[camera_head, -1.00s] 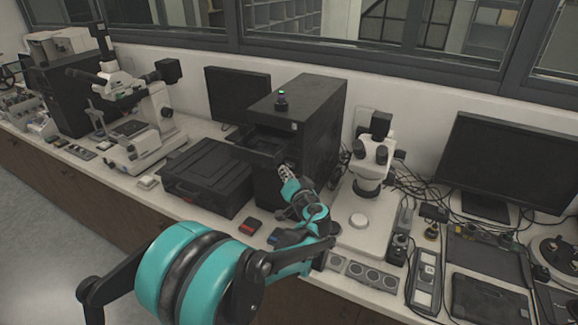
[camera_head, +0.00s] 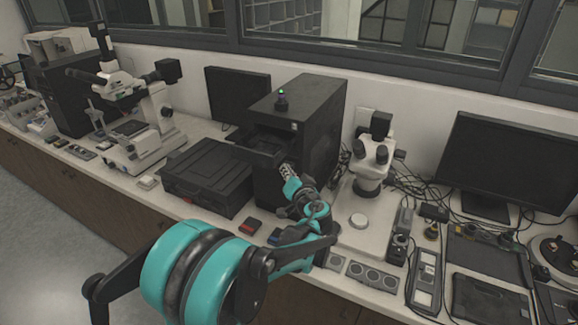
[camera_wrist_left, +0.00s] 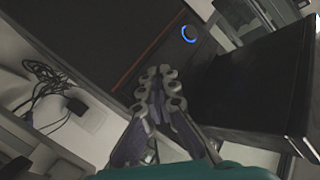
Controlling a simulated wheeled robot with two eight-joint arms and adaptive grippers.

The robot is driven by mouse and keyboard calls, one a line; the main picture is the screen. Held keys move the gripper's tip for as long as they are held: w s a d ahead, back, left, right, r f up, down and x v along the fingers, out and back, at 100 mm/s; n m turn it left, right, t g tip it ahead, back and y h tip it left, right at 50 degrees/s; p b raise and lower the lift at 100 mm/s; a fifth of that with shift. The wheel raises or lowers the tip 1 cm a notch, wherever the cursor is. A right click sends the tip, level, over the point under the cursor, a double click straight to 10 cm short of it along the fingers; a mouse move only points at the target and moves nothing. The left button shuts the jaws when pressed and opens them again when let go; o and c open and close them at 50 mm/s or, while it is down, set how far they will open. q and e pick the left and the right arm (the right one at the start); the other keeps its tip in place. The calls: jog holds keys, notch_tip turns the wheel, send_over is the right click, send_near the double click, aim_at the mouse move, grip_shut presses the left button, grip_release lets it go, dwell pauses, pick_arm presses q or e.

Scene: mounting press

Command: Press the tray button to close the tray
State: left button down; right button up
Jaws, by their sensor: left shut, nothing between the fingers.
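The black mounting press (camera_head: 319,130) stands on the bench, with its dark tray (camera_head: 262,150) slid out of its front. In the left wrist view the press front (camera_wrist_left: 110,35) carries a round button with a blue lit ring (camera_wrist_left: 189,34). The large black block at the right of that view (camera_wrist_left: 255,90) looks like the extended tray. My left gripper (camera_head: 286,169) is shut and empty, just in front of the press beside the tray. Its fingertips (camera_wrist_left: 160,84) appear below and left of the blue ring, apart from it in the picture. My right gripper is not in view.
A black case (camera_head: 208,178) lies left of the press, and a white microscope (camera_head: 369,165) stands to its right. Small boxes and panels crowd the bench front. Cables lie behind the press.

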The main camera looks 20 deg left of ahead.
pick_arm(q)
jog(key=shift+w, duration=0.35)
dwell(0.5)
dwell(0.3)
jog(key=shift+s, duration=0.8)
jog(key=shift+s+a, duration=0.2)
jog(key=shift+s, duration=2.25)
